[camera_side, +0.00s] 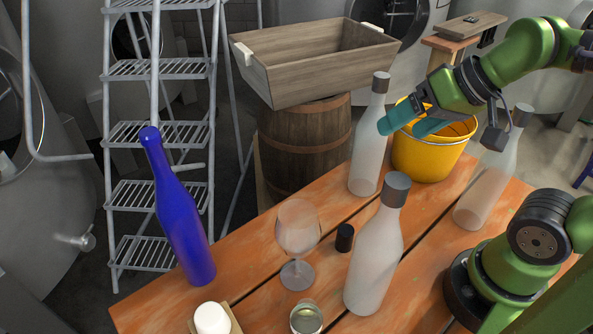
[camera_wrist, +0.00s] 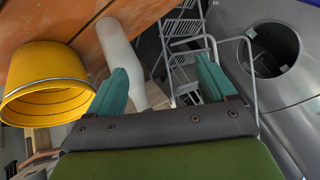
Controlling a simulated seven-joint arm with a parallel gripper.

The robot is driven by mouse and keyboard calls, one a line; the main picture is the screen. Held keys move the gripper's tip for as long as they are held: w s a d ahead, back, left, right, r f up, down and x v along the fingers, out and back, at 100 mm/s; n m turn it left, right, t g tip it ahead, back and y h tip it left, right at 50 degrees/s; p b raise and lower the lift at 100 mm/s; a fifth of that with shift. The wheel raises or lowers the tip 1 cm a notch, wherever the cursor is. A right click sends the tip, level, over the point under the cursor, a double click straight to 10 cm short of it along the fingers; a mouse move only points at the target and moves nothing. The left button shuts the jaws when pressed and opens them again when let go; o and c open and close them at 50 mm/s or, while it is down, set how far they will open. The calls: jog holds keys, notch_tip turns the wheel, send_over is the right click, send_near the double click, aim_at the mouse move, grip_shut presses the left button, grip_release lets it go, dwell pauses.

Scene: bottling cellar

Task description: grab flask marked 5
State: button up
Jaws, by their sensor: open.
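No number 5 is readable on any bottle, so I cannot tell which flask is marked 5. A frosted pale bottle with a grey cap (camera_side: 368,155) stands at the table's far edge. A second one (camera_side: 375,262) stands at the front, and a third (camera_side: 487,182) at the right. A blue bottle (camera_side: 180,218) stands at the left. My gripper (camera_side: 401,127) is open and empty, its teal fingers just right of the far pale bottle's upper part. In the wrist view, a pale bottle (camera_wrist: 121,48) shows beyond my gripper (camera_wrist: 163,80), partly behind the left finger.
A yellow bucket (camera_side: 428,158) stands close below my gripper. A wine glass (camera_side: 298,236), a small black cap (camera_side: 344,238), a glass cup (camera_side: 306,318) and a white round item (camera_side: 212,319) are on the orange table (camera_side: 255,255). A wooden crate (camera_side: 305,80) rests on a barrel (camera_side: 303,142) behind.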

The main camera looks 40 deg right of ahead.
notch_tip(320, 180, up, 5)
jog(key=m+g+h, duration=0.2)
jog(key=m+g, duration=0.5)
jog(key=m, duration=0.1)
send_over(307, 312)
jog(key=f, duration=2.1)
jog(key=shift+w, duration=0.25)
jog(key=shift+s+f, duration=0.15)
jog(key=shift+f, duration=1.3)
jog(key=shift+s+f, duration=0.1)
jog(key=shift+f, duration=1.35)
jog(key=shift+c, duration=0.5)
jog(key=c, duration=1.1)
